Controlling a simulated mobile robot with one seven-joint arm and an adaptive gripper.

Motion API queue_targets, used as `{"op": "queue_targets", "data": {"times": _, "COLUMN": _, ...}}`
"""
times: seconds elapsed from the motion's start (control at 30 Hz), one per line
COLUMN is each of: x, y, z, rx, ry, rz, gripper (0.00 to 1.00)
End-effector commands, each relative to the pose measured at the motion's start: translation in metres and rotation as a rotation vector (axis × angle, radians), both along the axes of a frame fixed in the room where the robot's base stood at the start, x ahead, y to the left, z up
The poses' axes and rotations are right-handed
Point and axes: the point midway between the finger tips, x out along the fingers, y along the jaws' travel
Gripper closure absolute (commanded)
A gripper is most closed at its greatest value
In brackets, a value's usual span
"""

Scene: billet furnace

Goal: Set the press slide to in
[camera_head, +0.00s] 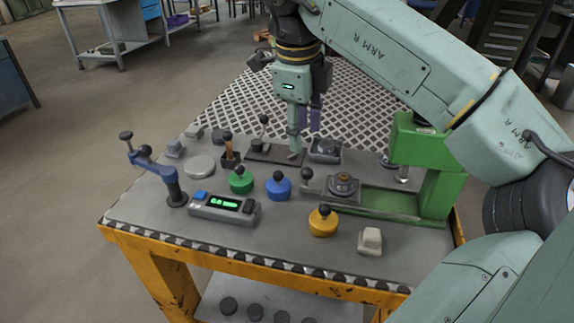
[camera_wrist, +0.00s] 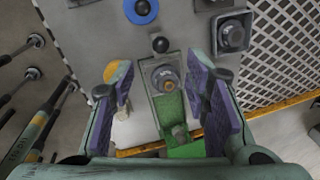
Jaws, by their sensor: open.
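The green press (camera_head: 436,165) stands at the right of the table. Its low base runs left from under the press head. The press slide (camera_head: 316,190) sits at the left end of this base, drawn out from under the head. It has a black ball knob (camera_head: 307,173) at its left end and carries a round dark piece (camera_head: 343,185). In the wrist view the slide (camera_wrist: 150,88) and its knob (camera_wrist: 160,44) lie below my gripper (camera_wrist: 164,90). The purple-padded fingers are wide apart, empty, above the slide and not gripping it. In the head view my gripper (camera_head: 304,135) hangs behind the knob.
Blue (camera_head: 278,186), green (camera_head: 241,180) and yellow (camera_head: 323,222) knobbed pieces stand near the slide. A green-lit display box (camera_head: 225,207) and a blue lever (camera_head: 158,168) are at the left. A pale block (camera_head: 370,241) lies at the front. A mesh panel (camera_head: 345,95) is behind.

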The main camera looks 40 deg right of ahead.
Motion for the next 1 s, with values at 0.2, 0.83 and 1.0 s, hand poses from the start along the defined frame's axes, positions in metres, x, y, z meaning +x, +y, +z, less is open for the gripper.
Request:
{"op": "queue_targets", "data": {"times": 0.2, "x": -0.002, "y": -0.008, "z": -0.021, "rx": -0.005, "ry": 0.010, "rz": -0.011, "gripper": 0.58}}
{"op": "queue_targets", "data": {"times": 0.83, "x": 0.007, "y": -0.021, "z": -0.105, "rx": -0.004, "ry": 0.006, "rz": -0.010, "gripper": 0.58}}
{"op": "queue_targets", "data": {"times": 1.0, "x": 0.007, "y": -0.021, "z": -0.106, "rx": -0.004, "ry": 0.005, "rz": -0.009, "gripper": 0.58}}
